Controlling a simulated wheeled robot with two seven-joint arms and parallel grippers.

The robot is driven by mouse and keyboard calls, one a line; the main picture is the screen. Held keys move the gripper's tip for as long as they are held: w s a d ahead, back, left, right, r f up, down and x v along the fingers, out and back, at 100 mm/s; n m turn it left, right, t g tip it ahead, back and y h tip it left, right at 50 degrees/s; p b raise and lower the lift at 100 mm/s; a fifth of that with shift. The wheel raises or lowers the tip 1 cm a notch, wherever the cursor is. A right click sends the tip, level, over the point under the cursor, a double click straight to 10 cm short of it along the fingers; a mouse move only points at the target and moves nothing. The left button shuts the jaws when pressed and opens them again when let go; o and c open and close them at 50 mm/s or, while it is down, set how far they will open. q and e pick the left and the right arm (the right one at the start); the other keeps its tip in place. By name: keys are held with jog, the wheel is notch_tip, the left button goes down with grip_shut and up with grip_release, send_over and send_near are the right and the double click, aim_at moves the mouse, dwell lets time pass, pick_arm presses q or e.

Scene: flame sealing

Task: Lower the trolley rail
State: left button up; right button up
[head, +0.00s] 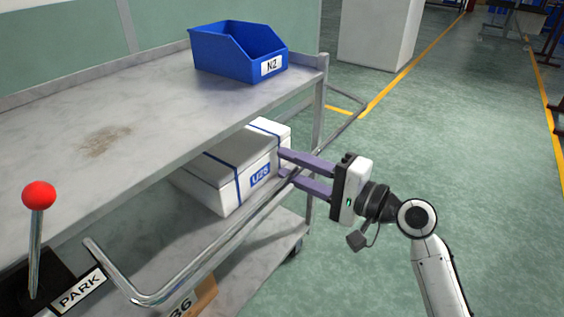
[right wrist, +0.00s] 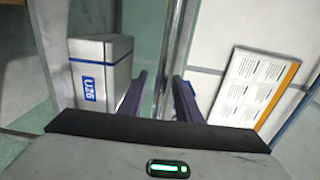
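The trolley rail (head: 147,299) is a bent, shiny metal tube along the near side of the grey trolley (head: 150,110), below the edge of its top shelf. My right gripper (head: 283,165) reaches in from the right, with its two purple fingers spread around the far part of the rail. In the right wrist view the rail (right wrist: 170,50) runs between the open fingers (right wrist: 160,80). Whether either finger touches it I cannot tell. My left gripper is not in view.
A blue bin (head: 225,55) labelled N2 stands on the top shelf. A white box (head: 215,185) labelled U26 is below, right behind my fingers. A red-knobbed lever (head: 39,196) stands beside a PARK label (head: 80,288) at left. The green floor (head: 480,170) at right is clear.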

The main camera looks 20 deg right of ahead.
jog(key=shift+x, duration=1.3)
jog(key=shift+f, duration=0.1)
